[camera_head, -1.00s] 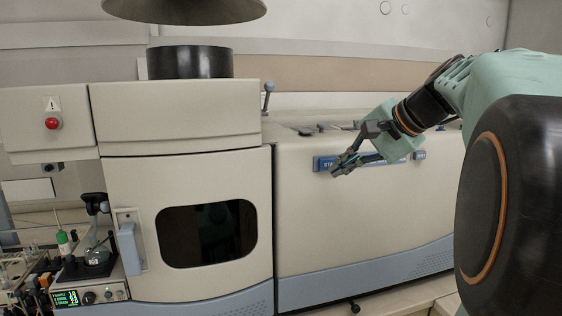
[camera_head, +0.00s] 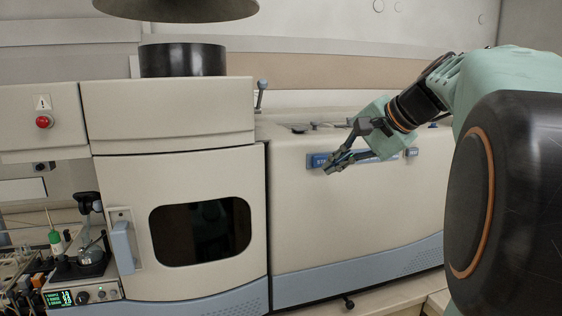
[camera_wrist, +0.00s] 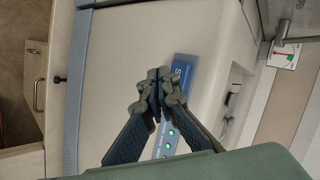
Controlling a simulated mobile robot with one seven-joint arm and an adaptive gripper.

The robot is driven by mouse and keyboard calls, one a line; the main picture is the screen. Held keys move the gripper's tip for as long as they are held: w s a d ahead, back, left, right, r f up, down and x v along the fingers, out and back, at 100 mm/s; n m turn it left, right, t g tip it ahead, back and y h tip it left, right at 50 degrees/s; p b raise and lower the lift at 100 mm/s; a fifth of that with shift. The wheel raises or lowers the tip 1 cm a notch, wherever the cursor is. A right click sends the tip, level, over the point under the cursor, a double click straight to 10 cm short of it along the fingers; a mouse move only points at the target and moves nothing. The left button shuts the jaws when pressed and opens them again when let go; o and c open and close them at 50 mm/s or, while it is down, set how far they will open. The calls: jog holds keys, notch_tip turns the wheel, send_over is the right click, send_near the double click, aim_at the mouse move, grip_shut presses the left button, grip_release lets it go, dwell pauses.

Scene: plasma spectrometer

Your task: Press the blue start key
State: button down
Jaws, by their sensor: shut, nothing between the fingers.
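The blue start key (camera_head: 318,160) is on the front of the spectrometer's right housing (camera_head: 330,215), at the left end of a strip, with the letters "ST" showing. In the wrist view the blue key (camera_wrist: 184,70) shows just beyond the fingertips, partly hidden by them. My gripper (camera_head: 330,170) is shut and empty, its fingertips in front of the key's right lower part. In the wrist view my gripper (camera_wrist: 155,78) has its tips together beside the key. I cannot tell whether they touch it.
Green lights (camera_wrist: 168,140) show on the strip beside the key in the wrist view. A red button (camera_head: 44,121) is far left. A dark window (camera_head: 200,232) is in the left door.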

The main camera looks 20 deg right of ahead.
jog(key=shift+w, duration=0.1)
jog(key=shift+w, duration=0.35)
jog(key=shift+w+p, duration=0.4)
dwell(0.8)
jog(key=shift+s, duration=0.15)
jog(key=shift+s+b, duration=0.35)
jog(key=shift+s, duration=0.35)
jog(key=s+b, duration=0.1)
jog(key=s, duration=0.4)
jog(key=shift+b, duration=0.3)
